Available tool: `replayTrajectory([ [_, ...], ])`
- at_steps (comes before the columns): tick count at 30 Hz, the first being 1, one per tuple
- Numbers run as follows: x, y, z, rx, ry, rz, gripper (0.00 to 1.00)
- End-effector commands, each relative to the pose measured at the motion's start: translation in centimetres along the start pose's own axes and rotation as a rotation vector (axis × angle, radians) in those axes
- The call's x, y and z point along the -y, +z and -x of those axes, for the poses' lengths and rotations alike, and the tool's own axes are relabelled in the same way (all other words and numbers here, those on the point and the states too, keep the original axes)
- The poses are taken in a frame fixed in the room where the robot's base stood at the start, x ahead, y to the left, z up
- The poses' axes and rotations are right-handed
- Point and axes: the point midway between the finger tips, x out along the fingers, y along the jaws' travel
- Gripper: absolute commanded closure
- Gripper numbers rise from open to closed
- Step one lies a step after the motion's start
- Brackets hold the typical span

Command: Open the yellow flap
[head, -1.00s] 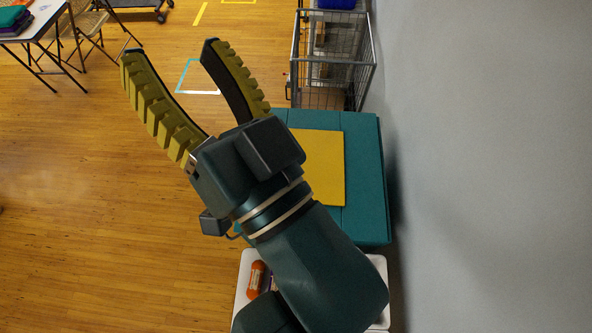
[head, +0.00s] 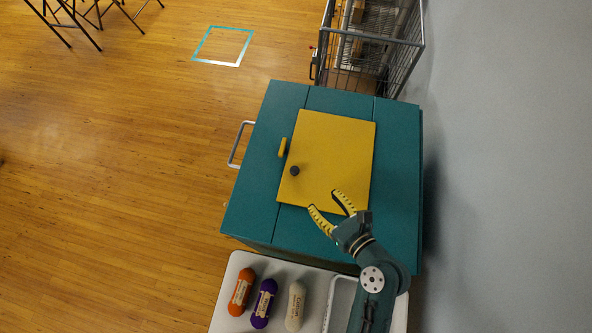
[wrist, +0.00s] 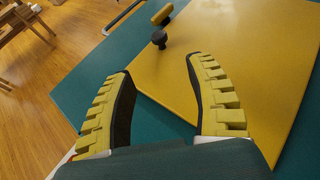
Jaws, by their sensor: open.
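The yellow flap (head: 333,152) lies closed and flat on top of a teal box (head: 398,160). A dark round knob (head: 294,171) stands near the flap's left edge. A small yellow tab (head: 283,147) sits beside that edge, above the knob. My gripper (head: 327,207) is open and empty over the flap's lower edge. In the wrist view, the knob (wrist: 158,38) is beyond the open fingers (wrist: 155,80), apart from them, with the flap (wrist: 235,55) ahead and to the right. The yellow tab (wrist: 162,14) is just past the knob.
A white cart (head: 232,266) below the box holds orange (head: 241,290), purple (head: 263,302) and cream (head: 295,305) yarn bundles. A metal handle (head: 236,145) sticks out left of the box. A wire cage (head: 372,45) stands behind it, and a grey wall (head: 510,160) is close on the right.

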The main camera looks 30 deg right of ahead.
Motion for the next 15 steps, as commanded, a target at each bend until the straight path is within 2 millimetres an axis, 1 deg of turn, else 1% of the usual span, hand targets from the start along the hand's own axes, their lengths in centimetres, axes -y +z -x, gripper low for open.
replayTrajectory([
  [3, -0.3, 0.0, -2.5, -0.002, 0.008, 0.003, 0.45],
  [15, -0.3, 0.0, -12.1, -0.001, 0.007, 0.004, 0.45],
])
